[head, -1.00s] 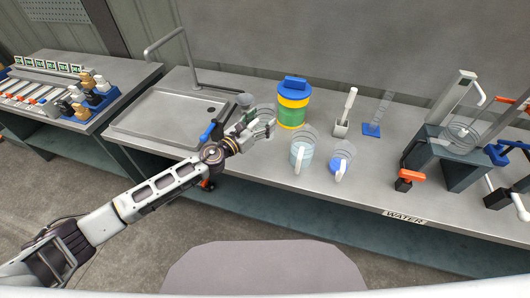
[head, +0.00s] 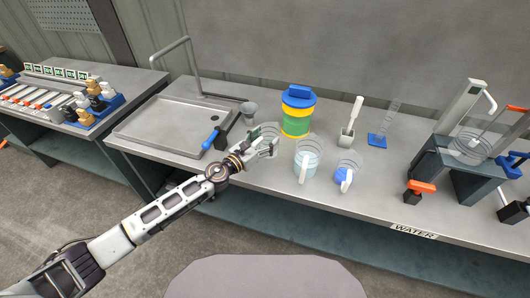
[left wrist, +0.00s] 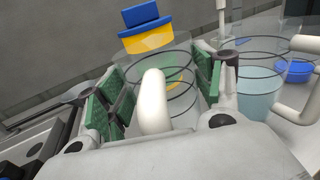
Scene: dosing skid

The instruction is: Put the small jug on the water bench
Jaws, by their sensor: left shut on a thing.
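A clear jug with dark rings and a white handle, which I take for the small jug (head: 264,131), is at my left gripper (head: 268,148), over the water bench (head: 255,178). In the left wrist view its white handle (left wrist: 153,105) stands between the green pads of my left gripper (left wrist: 158,92), which is shut on it. The jug looks upright. I cannot tell whether its base touches the bench top; the gripper partly hides it. The bench bears a WATER label (head: 413,232) on its front edge. My right gripper is not in view.
A clear jug of pale water (head: 307,160) and a jug with blue content (head: 345,177) stand close to the right. A blue-lidded yellow and green container (head: 296,112) stands behind. A funnel (head: 248,109), blue-handled tool (head: 211,138) and sink (head: 165,125) are left.

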